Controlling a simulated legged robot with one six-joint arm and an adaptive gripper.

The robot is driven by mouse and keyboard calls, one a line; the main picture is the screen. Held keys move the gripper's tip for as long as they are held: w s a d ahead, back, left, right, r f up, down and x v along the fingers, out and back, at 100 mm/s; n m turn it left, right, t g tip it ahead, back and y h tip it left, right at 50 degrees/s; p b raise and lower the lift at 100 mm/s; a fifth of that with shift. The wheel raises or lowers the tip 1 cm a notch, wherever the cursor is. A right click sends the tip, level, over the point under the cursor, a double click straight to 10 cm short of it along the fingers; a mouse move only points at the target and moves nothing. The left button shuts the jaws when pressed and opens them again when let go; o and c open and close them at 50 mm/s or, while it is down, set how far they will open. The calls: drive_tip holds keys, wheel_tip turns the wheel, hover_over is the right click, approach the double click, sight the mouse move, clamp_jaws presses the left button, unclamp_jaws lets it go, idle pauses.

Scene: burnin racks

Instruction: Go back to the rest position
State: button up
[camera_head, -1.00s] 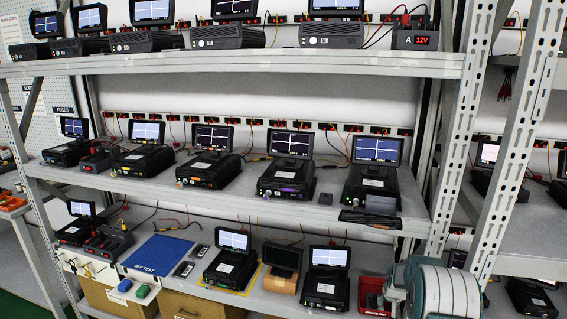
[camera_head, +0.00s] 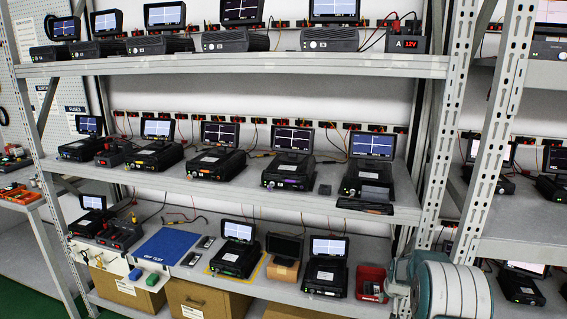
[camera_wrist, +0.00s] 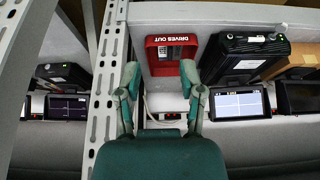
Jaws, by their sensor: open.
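My gripper (camera_wrist: 160,74) is open and empty in the wrist view, its two fingers spread in front of the red DRIVES OUT bin (camera_wrist: 171,47). That view is upside down, and one or more dark items sit inside the bin. In the head view my teal and grey arm end shows at the lower right, close to the red bin (camera_head: 371,281) at the right end of the bottom shelf. The fingers are small and partly hidden there, and I cannot tell whether they touch anything.
The rack's perforated upright (camera_head: 442,150) stands close to my arm, also beside the left finger in the wrist view (camera_wrist: 108,70). A black unit with a lit screen (camera_head: 326,270) is left of the bin. A blue mat (camera_head: 168,246) lies further left on the bottom shelf.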

drive_tip(key=s+a+r, duration=0.4)
drive_tip(key=s+r, duration=0.1)
drive_tip(key=r, duration=0.3)
drive_tip(key=s+a+r+n, duration=0.1)
drive_tip(key=s+a+r, duration=0.2)
drive_tip(key=s+r, duration=0.35)
drive_tip(key=s+a+r, duration=0.4)
drive_tip(key=r, duration=0.6)
drive_tip(key=s+a+r, duration=0.1)
drive_tip(key=s+a, duration=0.1)
drive_tip(key=s, duration=0.6)
drive_tip(key=s+a+r+n, duration=0.1)
drive_tip(key=s+a, duration=0.1)
drive_tip(key=s, duration=0.7)
drive_tip(key=s+a+r+t+y, duration=0.1)
drive_tip(key=s+a, duration=0.2)
drive_tip(key=s, duration=0.6)
drive_tip(key=shift+s+r+n, duration=0.25)
drive_tip(key=shift+r+n, duration=0.05)
drive_tip(key=shift+r, duration=0.05)
